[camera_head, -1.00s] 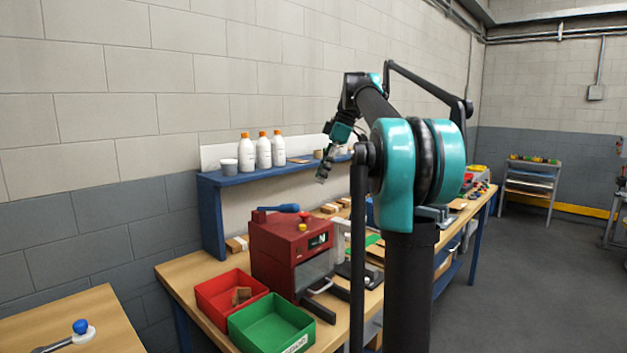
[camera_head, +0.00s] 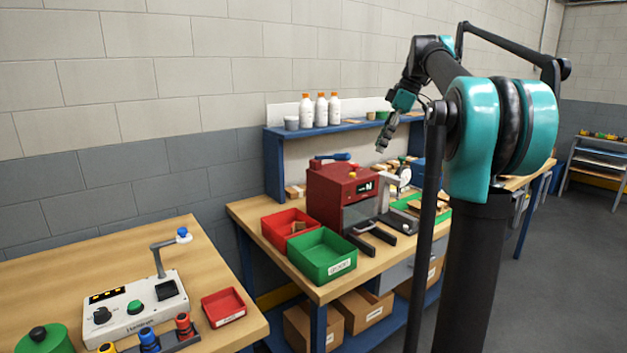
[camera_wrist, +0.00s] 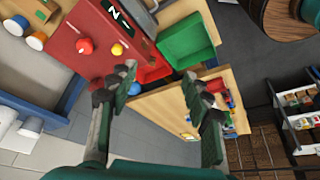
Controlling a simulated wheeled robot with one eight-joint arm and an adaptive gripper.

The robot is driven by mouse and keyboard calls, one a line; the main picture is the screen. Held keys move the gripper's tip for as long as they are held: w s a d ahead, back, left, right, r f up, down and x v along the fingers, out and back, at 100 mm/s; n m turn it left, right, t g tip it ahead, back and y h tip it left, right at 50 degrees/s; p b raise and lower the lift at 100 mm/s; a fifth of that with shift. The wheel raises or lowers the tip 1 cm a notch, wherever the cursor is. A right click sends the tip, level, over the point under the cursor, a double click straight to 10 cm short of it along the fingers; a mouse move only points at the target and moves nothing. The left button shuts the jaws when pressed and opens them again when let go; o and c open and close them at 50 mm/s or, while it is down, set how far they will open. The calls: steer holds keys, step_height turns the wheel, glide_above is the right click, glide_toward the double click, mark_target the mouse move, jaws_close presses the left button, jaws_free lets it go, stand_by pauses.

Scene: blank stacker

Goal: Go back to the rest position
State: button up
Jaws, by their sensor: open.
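My gripper (camera_head: 384,146) hangs in the air in front of the blue shelf, above the red machine (camera_head: 338,193), at the end of my raised teal and black arm. In the wrist view my gripper (camera_wrist: 160,95) has its two fingers spread wide with nothing between them. Past the fingertips, the wrist view shows the red machine (camera_wrist: 82,22), a green bin (camera_wrist: 186,40) and the corner of a wooden table. No object is held.
A workbench (camera_head: 262,210) carries the red machine, a red bin (camera_head: 270,232) and a green bin (camera_head: 318,268). Bottles (camera_head: 321,110) stand on the blue shelf (camera_head: 350,127). A second table (camera_head: 60,268) at left holds a control box (camera_head: 135,308) and a small red tray (camera_head: 222,308). Grey floor (camera_head: 590,270) is open at right.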

steer(key=s+f+m+t+h, duration=0.1)
steer(key=s+f+m, duration=0.4)
steer(key=s+f, duration=0.4)
steer(key=s+f+m+t+h, duration=0.1)
steer(key=s+f+m, duration=0.4)
steer(key=s+f, duration=0.5)
steer(key=s+f+m+t+h, duration=0.1)
steer(key=s+f+m, duration=0.5)
steer(key=f, duration=1.6)
steer(key=s+h, duration=0.1)
steer(key=s, duration=0.3)
steer(key=shift+a+f+t, duration=0.3)
steer(key=shift+a+f, duration=0.05)
steer(key=shift+a, duration=0.05)
